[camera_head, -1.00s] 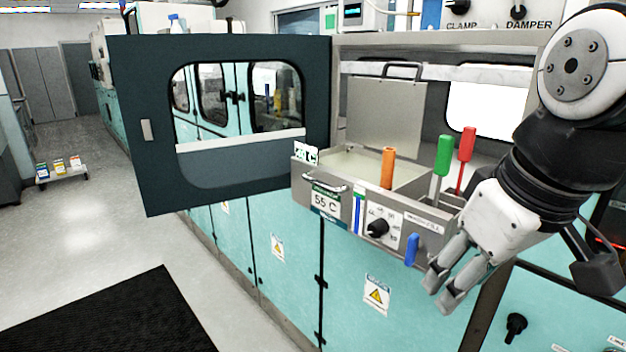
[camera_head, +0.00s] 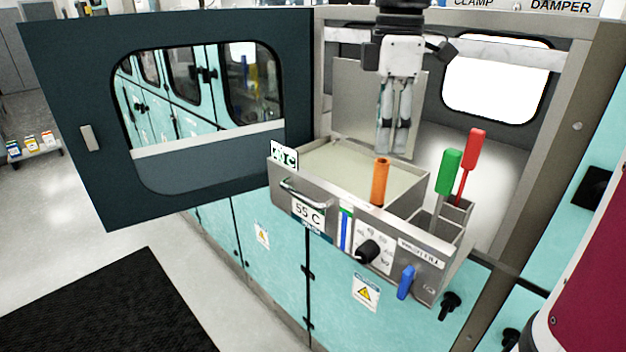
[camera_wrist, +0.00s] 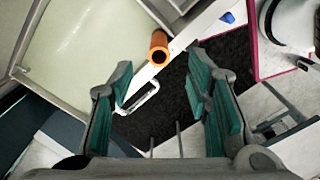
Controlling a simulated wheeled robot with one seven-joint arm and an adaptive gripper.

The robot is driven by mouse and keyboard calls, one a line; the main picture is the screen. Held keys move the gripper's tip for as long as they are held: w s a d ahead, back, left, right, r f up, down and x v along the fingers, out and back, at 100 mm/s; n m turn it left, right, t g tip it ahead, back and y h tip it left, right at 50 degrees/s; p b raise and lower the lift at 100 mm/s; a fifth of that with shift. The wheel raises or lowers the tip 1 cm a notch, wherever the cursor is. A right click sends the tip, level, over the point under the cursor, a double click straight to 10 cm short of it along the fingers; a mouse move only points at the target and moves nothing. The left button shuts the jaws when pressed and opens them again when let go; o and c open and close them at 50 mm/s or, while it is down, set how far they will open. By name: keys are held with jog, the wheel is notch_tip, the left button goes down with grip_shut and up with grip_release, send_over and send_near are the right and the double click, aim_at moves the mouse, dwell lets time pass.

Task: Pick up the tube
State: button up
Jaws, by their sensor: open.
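An orange tube (camera_head: 380,182) stands upright at the front side of the metal bath (camera_head: 330,165), by the front wall. In the wrist view the orange tube (camera_wrist: 158,48) shows from above, with its dark hollow end toward the camera, ahead of the fingers. My gripper (camera_head: 394,152) points down above the bath, above and behind the tube in the head view. In the wrist view my gripper (camera_wrist: 160,78) has its teal-padded fingers wide apart with nothing between them. The tube's lower end is hidden in the head view.
A green-handled tool (camera_head: 447,172) and a red-handled tool (camera_head: 474,150) stand in the narrow holder to the right. A blue handle (camera_head: 406,282) is on the front. The dark door (camera_head: 70,110) is swung open at left. A lid plate (camera_head: 350,105) stands behind the bath.

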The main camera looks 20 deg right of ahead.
aim_at(380, 182)
notch_tip(380, 182, down, 10)
jog(key=shift+r+p, duration=0.1)
jog(key=shift+p, duration=0.6)
jog(key=shift+c, duration=0.3)
grip_shut()
